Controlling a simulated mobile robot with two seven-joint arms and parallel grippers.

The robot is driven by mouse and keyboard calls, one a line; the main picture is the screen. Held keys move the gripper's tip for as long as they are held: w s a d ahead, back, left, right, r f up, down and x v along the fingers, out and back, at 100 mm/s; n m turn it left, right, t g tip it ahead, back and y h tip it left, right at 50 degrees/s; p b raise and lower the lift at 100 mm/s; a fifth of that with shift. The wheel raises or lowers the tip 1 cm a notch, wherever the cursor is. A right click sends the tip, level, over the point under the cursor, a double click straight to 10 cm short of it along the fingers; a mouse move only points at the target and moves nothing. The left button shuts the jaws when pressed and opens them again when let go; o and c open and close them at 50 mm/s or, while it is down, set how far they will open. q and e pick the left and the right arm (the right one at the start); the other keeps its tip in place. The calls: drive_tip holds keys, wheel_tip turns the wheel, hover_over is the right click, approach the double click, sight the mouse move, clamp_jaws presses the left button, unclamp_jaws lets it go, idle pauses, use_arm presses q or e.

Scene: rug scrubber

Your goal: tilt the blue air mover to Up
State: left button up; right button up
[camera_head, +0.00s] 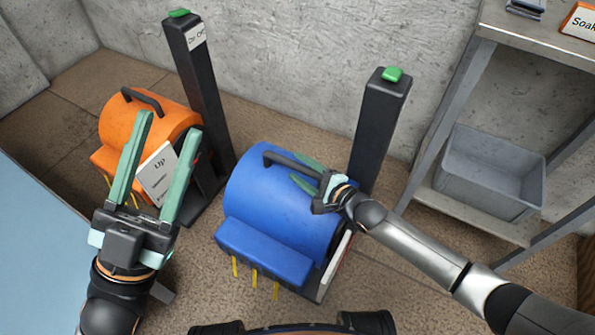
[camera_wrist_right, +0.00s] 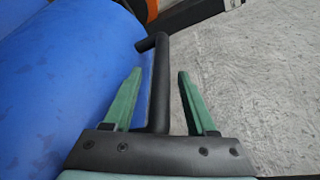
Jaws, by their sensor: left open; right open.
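The blue air mover (camera_head: 270,205) stands on the floor in the middle of the head view, with a black bar handle (camera_head: 280,158) on its top. My right gripper (camera_head: 302,172) is open at the handle's right end. In the right wrist view the handle (camera_wrist_right: 158,85) runs between the two green fingers of my right gripper (camera_wrist_right: 157,90), with gaps showing. The blue drum (camera_wrist_right: 70,75) fills the left of that view. My left gripper (camera_head: 168,140) is open and empty at the left, in front of the orange air mover (camera_head: 150,120). The blue mover's side label is mostly hidden by my right arm.
A black post with a green top (camera_head: 385,120) stands behind the blue mover, and another (camera_head: 195,80) behind the orange one. An "Up" card (camera_head: 158,172) shows between my left fingers. A metal shelf with a grey bin (camera_head: 490,175) is at right.

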drive_tip(key=shift+w+a+f, duration=0.15)
drive_tip(key=shift+w+a, duration=0.25)
drive_tip(key=shift+w, duration=0.15)
clamp_jaws()
idle(1.1)
